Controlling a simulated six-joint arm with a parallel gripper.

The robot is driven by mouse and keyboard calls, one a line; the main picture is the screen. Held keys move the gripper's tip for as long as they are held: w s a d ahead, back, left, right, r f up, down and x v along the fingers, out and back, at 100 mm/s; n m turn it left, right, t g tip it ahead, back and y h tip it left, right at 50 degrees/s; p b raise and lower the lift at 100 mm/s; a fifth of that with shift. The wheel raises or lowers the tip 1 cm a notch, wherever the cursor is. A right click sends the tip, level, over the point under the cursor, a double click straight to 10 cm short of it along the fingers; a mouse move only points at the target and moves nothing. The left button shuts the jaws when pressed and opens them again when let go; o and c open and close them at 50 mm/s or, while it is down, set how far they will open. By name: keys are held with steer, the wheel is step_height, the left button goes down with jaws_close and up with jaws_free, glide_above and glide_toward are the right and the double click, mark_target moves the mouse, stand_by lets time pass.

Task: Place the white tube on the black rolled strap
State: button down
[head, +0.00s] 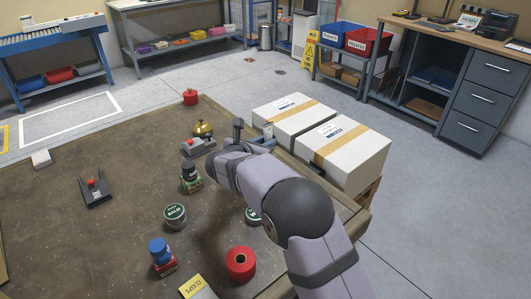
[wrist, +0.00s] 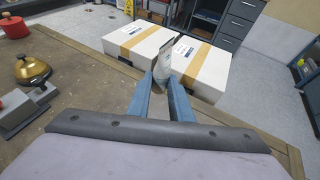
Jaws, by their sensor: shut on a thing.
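My gripper (wrist: 163,82) is shut on the white tube (wrist: 162,68), which stands up between its fingertips in the wrist view. In the head view my gripper (head: 266,136) is at the table's far right edge, beside the white cartons; the tube cannot be made out there. A small black round piece on a green box, which looks like the black rolled strap (head: 189,169), stands on the table left of my arm. It is apart from my gripper and out of the wrist view.
A bell (head: 203,129) and a grey block-like device (head: 198,147) stand near the strap. A green tin (head: 175,215), a blue piece on a red box (head: 159,251) and a red roll (head: 240,263) are nearer. White cartons (head: 345,150) stand beyond the table edge. The table's left middle is mostly clear.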

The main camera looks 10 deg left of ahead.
steer(key=shift+r, duration=0.5)
steer(key=shift+f+b, duration=0.2)
steer(key=shift+b, duration=0.1)
